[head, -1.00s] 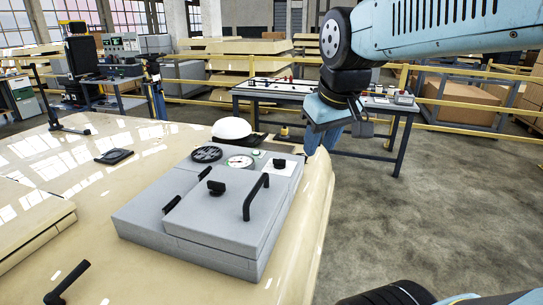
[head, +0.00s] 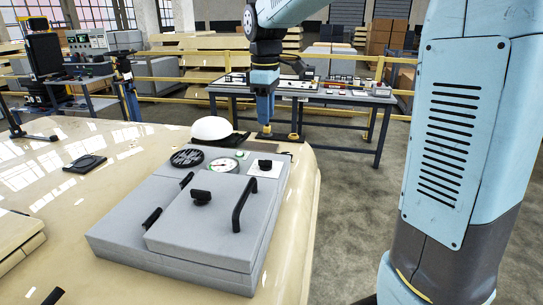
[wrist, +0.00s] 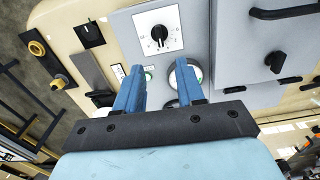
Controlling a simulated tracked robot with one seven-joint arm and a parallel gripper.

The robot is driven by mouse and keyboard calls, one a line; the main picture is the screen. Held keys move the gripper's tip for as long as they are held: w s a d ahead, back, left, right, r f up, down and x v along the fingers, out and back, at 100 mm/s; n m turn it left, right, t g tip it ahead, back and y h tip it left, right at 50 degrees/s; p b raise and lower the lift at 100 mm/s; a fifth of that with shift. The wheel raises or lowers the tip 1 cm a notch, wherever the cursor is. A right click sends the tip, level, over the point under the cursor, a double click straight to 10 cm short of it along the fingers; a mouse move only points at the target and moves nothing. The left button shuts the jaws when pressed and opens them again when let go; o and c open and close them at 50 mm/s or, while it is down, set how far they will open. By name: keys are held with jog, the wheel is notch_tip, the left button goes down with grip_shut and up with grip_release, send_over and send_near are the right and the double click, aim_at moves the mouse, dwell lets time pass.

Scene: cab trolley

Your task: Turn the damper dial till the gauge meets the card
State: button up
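The damper dial, a black knob on a white marked plate (head: 265,168), sits on the grey panel's right side; its pointer and scale show in the wrist view (wrist: 159,34). The round white gauge (head: 222,166) is left of it; in the wrist view the gauge (wrist: 181,77) is partly hidden by a finger. I cannot read its needle or tell the card surely; a small green and white mark (head: 241,155) lies near the gauge. My gripper (head: 265,127) hangs fingers down, beyond the panel's far edge in the picture. In the wrist view it is open and empty (wrist: 160,78).
A black handle (head: 240,206) and black knob (head: 200,197) stick up from the grey lid. A round black vent (head: 187,158) and white dome (head: 211,128) are near the gauge. A workbench (head: 350,96) stands behind the cream body (head: 130,165).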

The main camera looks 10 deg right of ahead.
aim_at(265, 164)
jog(key=f, duration=1.4)
jog(key=shift+w, duration=0.2)
jog(key=shift+c, duration=0.4)
grip_shut()
